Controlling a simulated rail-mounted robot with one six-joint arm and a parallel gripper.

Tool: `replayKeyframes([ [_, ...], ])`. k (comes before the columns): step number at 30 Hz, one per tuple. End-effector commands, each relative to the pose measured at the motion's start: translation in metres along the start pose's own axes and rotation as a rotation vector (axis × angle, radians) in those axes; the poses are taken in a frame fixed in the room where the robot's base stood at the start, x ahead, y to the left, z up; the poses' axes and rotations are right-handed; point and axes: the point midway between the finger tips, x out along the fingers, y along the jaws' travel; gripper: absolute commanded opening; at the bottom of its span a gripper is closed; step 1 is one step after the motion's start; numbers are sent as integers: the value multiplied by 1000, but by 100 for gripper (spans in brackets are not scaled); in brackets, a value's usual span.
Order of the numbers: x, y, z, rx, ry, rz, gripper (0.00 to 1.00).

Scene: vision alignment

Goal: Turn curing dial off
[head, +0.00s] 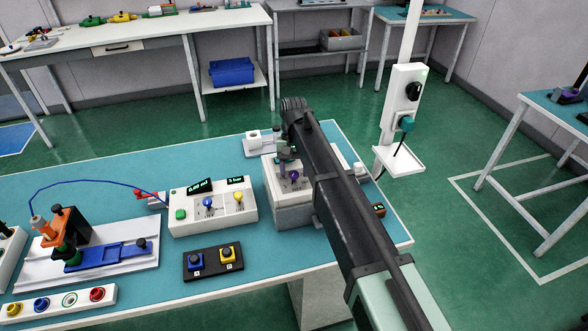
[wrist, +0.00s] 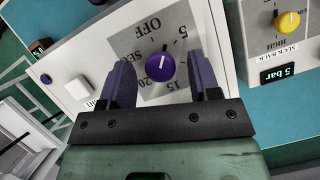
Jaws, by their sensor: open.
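The curing dial is a round purple knob (wrist: 160,67) with a white pointer line, on a grey scale plate marked OFF, SEC and numbers. In the wrist view its pointer aims up, roughly between OFF and 5; the exact setting is hard to read. My gripper (wrist: 157,74) is open, one purple finger on each side of the knob, with gaps showing. Whether the fingertips reach down around the knob is unclear. In the head view the purple knob (head: 294,175) shows on the white box (head: 292,215), and my arm hides part of that box.
A dispenser box (head: 212,206) with blue and yellow knobs stands left of the dial's box; its yellow knob (wrist: 288,21) shows in the wrist view. A white button (wrist: 78,87) sits beside the scale plate. A black two-button panel (head: 213,262) lies in front.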

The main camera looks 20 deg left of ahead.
Motion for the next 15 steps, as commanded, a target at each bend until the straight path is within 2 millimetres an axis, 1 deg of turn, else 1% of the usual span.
replayKeyframes([
  [2, -3, 0, 0, 0, 0, 0, 57],
  [5, -16, 0, 2, 0, 0, 0, 57],
  [8, -38, 0, 3, 0, 0, 0, 57],
  [12, -76, 0, 4, 0, 0, 0, 57],
  [15, -99, 0, 3, 0, 0, 0, 57],
])
